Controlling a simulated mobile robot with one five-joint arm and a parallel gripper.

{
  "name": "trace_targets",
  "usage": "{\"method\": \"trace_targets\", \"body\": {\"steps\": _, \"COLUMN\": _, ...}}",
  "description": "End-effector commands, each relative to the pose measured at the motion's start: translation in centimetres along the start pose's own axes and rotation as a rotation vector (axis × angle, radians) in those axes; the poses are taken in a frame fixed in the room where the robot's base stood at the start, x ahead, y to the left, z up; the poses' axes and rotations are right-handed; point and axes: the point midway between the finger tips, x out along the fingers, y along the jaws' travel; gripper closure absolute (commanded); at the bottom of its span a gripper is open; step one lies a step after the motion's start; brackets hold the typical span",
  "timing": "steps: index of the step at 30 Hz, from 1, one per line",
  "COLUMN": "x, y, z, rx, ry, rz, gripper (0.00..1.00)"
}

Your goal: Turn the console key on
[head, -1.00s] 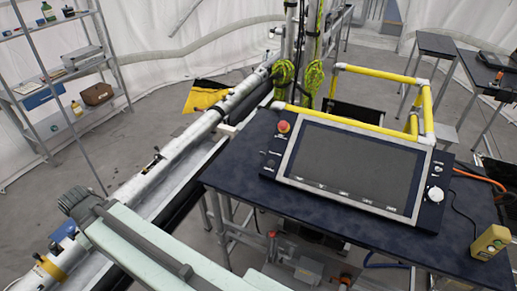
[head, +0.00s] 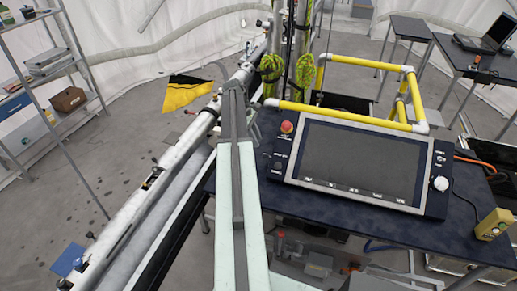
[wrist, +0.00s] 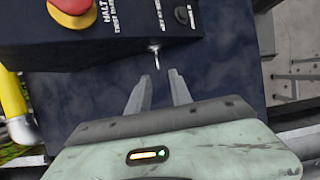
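The console (head: 362,163) is a dark slanted panel with a large screen, lying on a dark table. In the wrist view, the near edge of the console (wrist: 115,35) carries a small silver key (wrist: 155,55) pointing down, next to printed labels. My gripper (wrist: 161,75) is open, its two grey fingers apart and empty. The key shows just past the fingertips, slightly left of the middle of the gap, with no contact visible. In the head view my arm covers the left side of the table; the key and fingertips cannot be made out there.
A red stop button (head: 287,127) sits on the console's upper left; it also shows in the wrist view (wrist: 72,5), left of the key. A small black knob (wrist: 183,14) is close right. Yellow railing (head: 345,120) stands behind the console. A yellow box (head: 494,224) stands at the table's right.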

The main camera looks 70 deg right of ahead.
Motion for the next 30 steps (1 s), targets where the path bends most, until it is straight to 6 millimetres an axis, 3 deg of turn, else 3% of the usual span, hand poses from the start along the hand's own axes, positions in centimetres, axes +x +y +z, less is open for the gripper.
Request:
{"method": "trace_targets", "body": {"steps": 3, "x": 0.4, "y": 0.6, "z": 1.1, "rx": -0.002, "ry": -0.006, "rz": -0.007, "gripper": 0.74}}
{"method": "trace_targets", "body": {"steps": 8, "x": 1.2, "y": 0.5, "z": 1.1, "rx": 0.002, "ry": -0.005, "rz": -0.008, "gripper": 0.74}}
{"method": "trace_targets", "body": {"steps": 21, "x": 8.2, "y": 0.5, "z": 1.1, "rx": 0.006, "ry": -0.005, "rz": -0.008, "gripper": 0.74}}
{"method": "trace_targets", "body": {"steps": 30, "x": 8.3, "y": 0.5, "z": 1.4, "rx": 0.006, "ry": -0.004, "rz": -0.008, "gripper": 0.74}}
